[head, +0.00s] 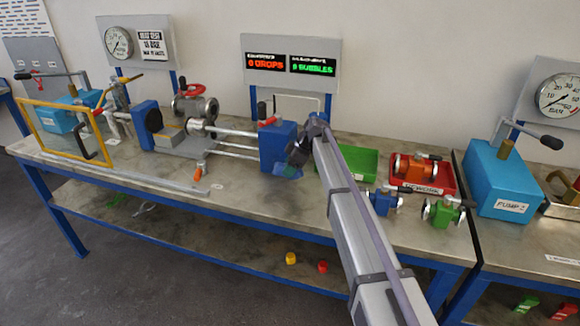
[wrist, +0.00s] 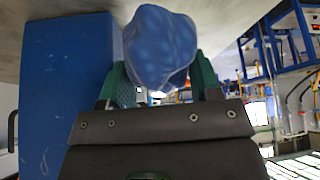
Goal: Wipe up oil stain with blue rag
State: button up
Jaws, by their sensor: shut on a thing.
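My gripper (head: 283,170) is at the front of the blue upright block on the bench, low near the bench top. In the wrist view its teal fingers (wrist: 160,88) are shut on a bunched blue rag (wrist: 160,45), which bulges out beyond the fingertips. In the head view only a small blue part of the rag (head: 292,172) shows beside the fingers. Whether the rag touches the bench cannot be told. I cannot make out a distinct oil stain; my arm and gripper cover part of the bench top there.
The blue block (head: 275,142) stands close beside my gripper and fills the left of the wrist view (wrist: 65,95). A green tray (head: 357,163), a red tray (head: 445,178) and small valves are to the right. The bench's front strip (head: 255,205) looks clear.

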notch_tip(320, 180, up, 3)
jog(key=p, duration=0.3)
jog(key=shift+f, duration=0.15)
